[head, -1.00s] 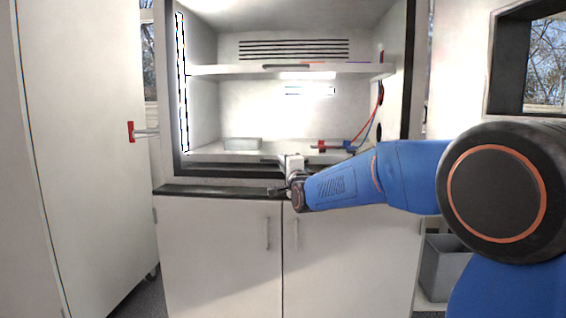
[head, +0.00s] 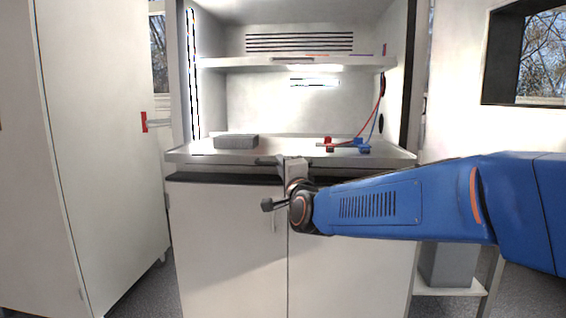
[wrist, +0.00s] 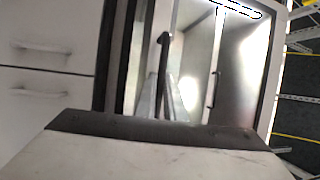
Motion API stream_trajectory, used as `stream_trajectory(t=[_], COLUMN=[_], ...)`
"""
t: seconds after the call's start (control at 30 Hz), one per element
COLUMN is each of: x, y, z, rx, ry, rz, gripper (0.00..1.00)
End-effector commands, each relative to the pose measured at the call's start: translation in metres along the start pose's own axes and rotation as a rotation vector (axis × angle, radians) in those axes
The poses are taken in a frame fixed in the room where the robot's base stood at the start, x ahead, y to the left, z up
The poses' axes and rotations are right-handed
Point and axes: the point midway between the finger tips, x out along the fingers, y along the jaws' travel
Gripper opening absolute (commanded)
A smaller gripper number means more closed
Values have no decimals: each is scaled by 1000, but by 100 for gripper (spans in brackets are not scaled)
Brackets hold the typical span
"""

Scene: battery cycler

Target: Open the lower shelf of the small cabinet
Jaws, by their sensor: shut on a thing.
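The small cabinet's lower shelf (head: 200,156) is a light grey board that sticks out past the cabinet frame towards me. Its dark handle (head: 265,161) shows at the middle of its front edge. My gripper (head: 285,161) is at that front edge and is shut on the handle. My wrist hides part of the shelf front. In the wrist view my two fingers (wrist: 166,98) stand close together around a dark bar. The upper shelf (head: 225,64) sits back inside the cabinet.
A grey block (head: 236,142) and red and blue clamps (head: 345,146) with wires lie on the lower shelf. Two closed doors (head: 230,240) are below. A tall white cabinet (head: 95,150) stands at left, a grey bin (head: 447,265) at lower right.

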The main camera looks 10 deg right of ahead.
Motion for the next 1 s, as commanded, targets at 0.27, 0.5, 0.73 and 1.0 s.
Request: stream_trajectory(t=[0.27, 0.5, 0.73, 1.0], x=[-7, -7, -7, -12], y=[0, 0, -1, -2], z=[3, 3, 3, 3], rx=[-1, 0, 0, 0], ry=[0, 0, 0, 0], rz=[3, 3, 2, 1], gripper=[0, 0, 28, 28])
